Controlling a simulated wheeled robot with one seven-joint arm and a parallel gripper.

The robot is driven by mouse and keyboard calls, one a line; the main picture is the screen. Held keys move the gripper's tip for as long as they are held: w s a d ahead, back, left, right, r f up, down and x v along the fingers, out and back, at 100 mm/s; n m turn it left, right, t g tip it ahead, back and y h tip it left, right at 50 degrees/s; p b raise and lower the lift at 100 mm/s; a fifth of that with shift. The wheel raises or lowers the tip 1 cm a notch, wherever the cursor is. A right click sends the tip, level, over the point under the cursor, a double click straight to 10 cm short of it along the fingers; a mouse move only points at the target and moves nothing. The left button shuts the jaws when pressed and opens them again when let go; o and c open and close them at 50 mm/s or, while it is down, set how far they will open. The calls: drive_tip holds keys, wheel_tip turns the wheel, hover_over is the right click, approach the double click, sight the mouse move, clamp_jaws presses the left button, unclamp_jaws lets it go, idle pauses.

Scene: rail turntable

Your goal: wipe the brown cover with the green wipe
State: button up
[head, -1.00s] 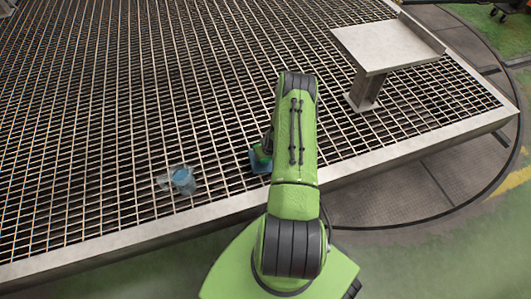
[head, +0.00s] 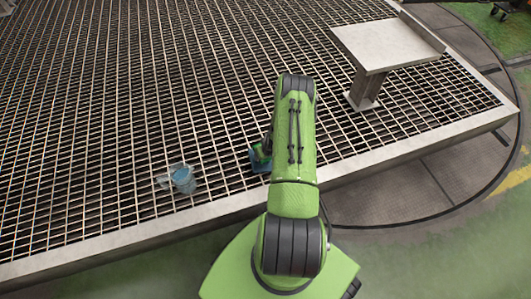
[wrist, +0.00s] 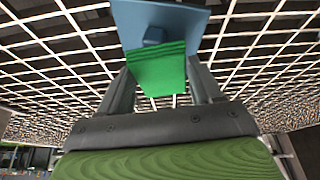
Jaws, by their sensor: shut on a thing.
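The green wipe (wrist: 158,75) is between the two fingers of my gripper (wrist: 160,82) in the wrist view, and the gripper is shut on it. A flat blue plate with a small square knob (wrist: 155,25) lies just beyond the wipe. The wipe overlaps the plate's near edge in the picture; I cannot tell whether they touch. In the head view the blue plate (head: 257,166) shows on the grating left of my arm, which partly hides it. My gripper (head: 262,152) is just above it. No brown cover shows; the only cover-like thing is blue.
A bluish see-through jug (head: 182,179) stands on the metal grating (head: 120,120) left of my gripper. A grey metal stand with a flat top (head: 380,45) rises at the right. The grating's pale front rim (head: 150,230) runs before my base.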

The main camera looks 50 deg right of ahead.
drive_tip(key=shift+f, duration=0.75)
idle(0.3)
